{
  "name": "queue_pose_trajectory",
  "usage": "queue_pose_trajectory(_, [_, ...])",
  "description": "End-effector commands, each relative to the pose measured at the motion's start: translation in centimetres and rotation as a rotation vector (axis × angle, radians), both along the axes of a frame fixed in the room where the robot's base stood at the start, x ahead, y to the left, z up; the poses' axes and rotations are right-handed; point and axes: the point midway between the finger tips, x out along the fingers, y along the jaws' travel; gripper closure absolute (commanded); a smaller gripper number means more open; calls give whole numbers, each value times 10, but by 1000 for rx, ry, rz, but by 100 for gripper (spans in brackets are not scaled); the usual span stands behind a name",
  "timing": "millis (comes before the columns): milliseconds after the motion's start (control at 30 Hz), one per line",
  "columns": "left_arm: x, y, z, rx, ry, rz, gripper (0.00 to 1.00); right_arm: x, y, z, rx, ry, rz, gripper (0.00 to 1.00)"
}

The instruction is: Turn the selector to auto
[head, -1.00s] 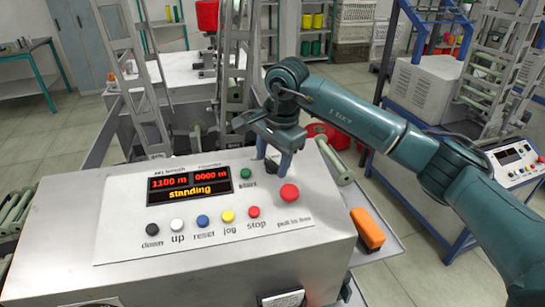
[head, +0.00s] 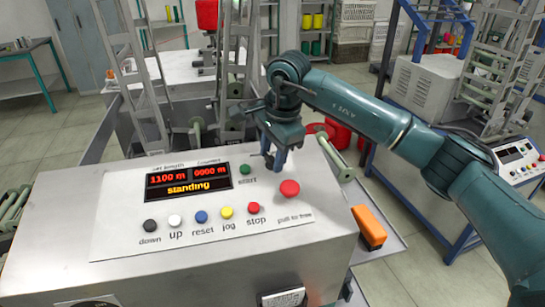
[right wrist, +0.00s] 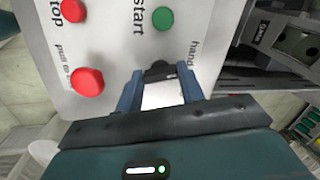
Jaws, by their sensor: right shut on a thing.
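The selector (right wrist: 158,72) is a small black knob on the pale control panel (right wrist: 115,30). In the right wrist view it sits between my right gripper's (right wrist: 160,84) two blue fingertips, beside the word "hand". In the head view my right gripper (head: 275,163) is over the panel's back right part and largely hides the selector. It is shut on the selector. The selector's exact pointing direction and the "auto" mark cannot be made out. The display (head: 188,181) reads "standing". My left gripper is not in view.
The green start button (head: 245,170) and the red pull-to-free button (head: 289,188) are close to the gripper. A row of coloured buttons, including the red stop button (head: 253,208), runs along the front. An orange object (head: 369,226) lies right of the machine.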

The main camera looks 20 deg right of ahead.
Motion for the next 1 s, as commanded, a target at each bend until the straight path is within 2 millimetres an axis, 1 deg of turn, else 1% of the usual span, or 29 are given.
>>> queue_pose_trajectory(33, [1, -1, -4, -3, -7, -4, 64, 0, 0, -3, 9, -3, -37, 85])
queue_pose_trajectory(133, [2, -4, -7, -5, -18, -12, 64, 0, 0, -3, 29, -5, -126, 85])
queue_pose_trajectory(600, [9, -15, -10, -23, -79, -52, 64, 0, 0, -2, 123, -9, -549, 85])
queue_pose_trajectory(800, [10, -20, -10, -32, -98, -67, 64, 0, 0, -1, 154, -11, -692, 85])
queue_pose_trajectory(1000, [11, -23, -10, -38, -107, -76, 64, 0, 0, -1, 176, -12, -789, 85])
